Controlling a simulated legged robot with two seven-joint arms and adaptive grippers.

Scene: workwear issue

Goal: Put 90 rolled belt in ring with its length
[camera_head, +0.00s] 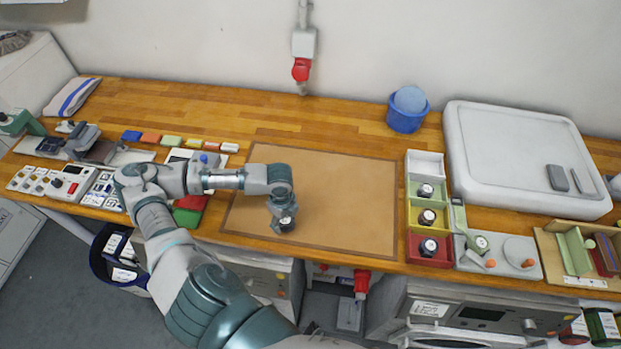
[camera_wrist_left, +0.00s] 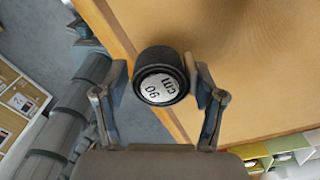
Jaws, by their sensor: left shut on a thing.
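The 90 rolled belt (camera_wrist_left: 162,80) is a black roll with a white end label reading "90 cm". My left gripper (camera_head: 283,218) is shut on it, with a finger on each side in the left wrist view (camera_wrist_left: 160,92). The belt also shows in the head view (camera_head: 285,224), over the front part of the brown mat; its height above the mat is unclear. A row of coloured compartments (camera_head: 408,217) stands right of the mat. Its green, yellow and red ones each hold a dark roll with a white label too small to read; the white one (camera_head: 425,165) looks empty. I cannot make out a ring marked 90. My right gripper is not in view.
The brown mat (camera_head: 330,195) is otherwise clear. A blue bin (camera_head: 407,112) and a large white tray (camera_head: 510,110) stand behind and right. A grey fixture (camera_head: 500,255) is right of the compartments. Small devices and coloured blocks crowd the left.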

